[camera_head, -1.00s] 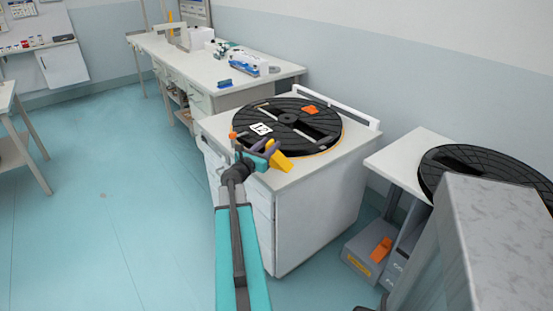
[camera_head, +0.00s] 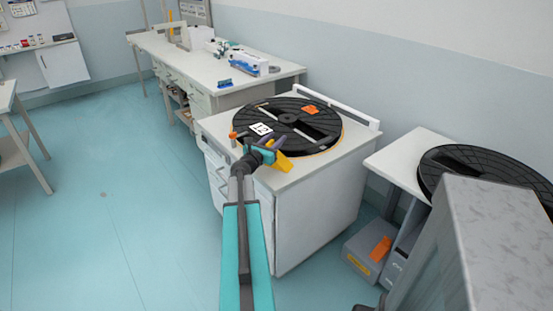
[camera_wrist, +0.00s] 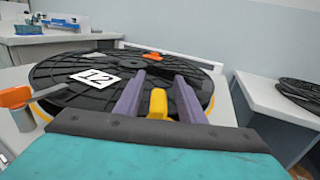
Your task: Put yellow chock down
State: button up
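The yellow chock (camera_head: 283,164) is at the front edge of the black reel numbered 12 (camera_head: 318,134), over the top of the white cabinet (camera_head: 318,205). In the wrist view the chock (camera_wrist: 157,104) sits between the two purple fingers of my gripper (camera_wrist: 160,88). A dark gap shows on each side of it, so the fingers look open around it. In the head view my gripper (camera_head: 274,150) is at the reel's front rim and partly covers the chock. Whether the chock touches the cabinet top is hard to see.
An orange chock-like piece (camera_head: 310,109) lies on the reel's far side. An orange-tipped lever (camera_wrist: 14,97) stands at the cabinet's left. A second reel (camera_head: 480,166) is on the stand at right. A long bench (camera_head: 200,68) stands behind. The floor at left is clear.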

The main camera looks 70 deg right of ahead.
dwell(0.3)
grip_shut()
dwell(1.3)
